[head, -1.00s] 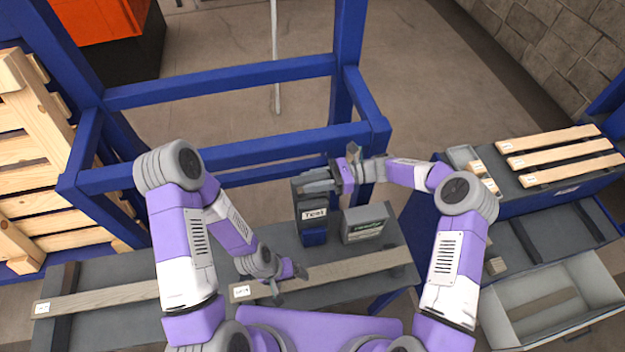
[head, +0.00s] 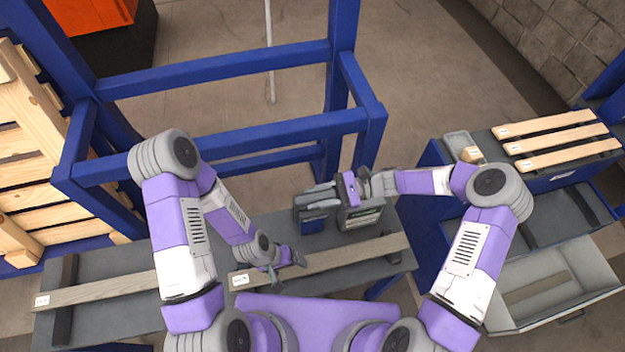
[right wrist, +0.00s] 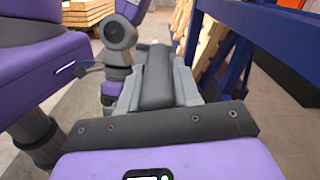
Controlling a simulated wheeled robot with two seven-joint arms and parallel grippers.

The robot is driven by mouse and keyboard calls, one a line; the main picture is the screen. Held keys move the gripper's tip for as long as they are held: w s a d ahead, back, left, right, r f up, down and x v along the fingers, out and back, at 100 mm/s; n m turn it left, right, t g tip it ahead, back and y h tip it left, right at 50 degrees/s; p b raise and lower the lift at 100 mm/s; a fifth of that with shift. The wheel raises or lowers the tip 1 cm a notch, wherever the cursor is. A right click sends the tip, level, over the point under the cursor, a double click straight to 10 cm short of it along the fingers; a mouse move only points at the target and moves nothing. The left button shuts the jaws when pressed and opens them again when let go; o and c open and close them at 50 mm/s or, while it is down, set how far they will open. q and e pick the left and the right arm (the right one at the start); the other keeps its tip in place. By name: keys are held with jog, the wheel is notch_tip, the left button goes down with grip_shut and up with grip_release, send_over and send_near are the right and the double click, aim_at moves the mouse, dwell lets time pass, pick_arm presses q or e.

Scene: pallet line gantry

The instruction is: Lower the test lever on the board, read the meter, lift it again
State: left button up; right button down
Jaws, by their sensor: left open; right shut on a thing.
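The test board (head: 313,226), dark with a blue lower face, stands on the grey bench. Its upper part is covered by my right gripper (head: 318,194), which is shut on the dark test lever (right wrist: 157,78). In the right wrist view the lever lies between the two grey fingers. A grey meter box (head: 362,217) stands just right of the board, partly behind my right wrist; its green-marked display is too small to read. My left gripper (head: 289,268) is open and empty over the plank, left of and nearer than the board.
A long wooden plank (head: 345,258) with a white label lies along the bench front. The blue gantry frame (head: 250,140) rises behind. At the right are a dark bench with several light slats (head: 556,142) and a grey open bin (head: 540,290). A wooden pallet (head: 30,160) stands left.

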pick_arm(q)
jog(key=shift+f, duration=0.35)
jog(key=shift+b, duration=0.3)
pick_arm(e)
jog(key=s+d+f+n, duration=0.1)
jog(key=s+f, duration=0.1)
jog(key=s, duration=0.3)
jog(key=shift+s+d, duration=0.2)
jog(key=shift+d, duration=0.2)
jog(key=shift+f, duration=0.15)
jog(key=c, duration=0.9)
grip_release()
pick_arm(q)
jog(key=shift+f+b, duration=0.35)
jog(key=shift+f, duration=0.05)
pick_arm(e)
jog(key=v, duration=0.7)
jog(key=shift+w+d, duration=0.1)
jog(key=shift+d, duration=0.2)
jog(key=shift+d, duration=0.15)
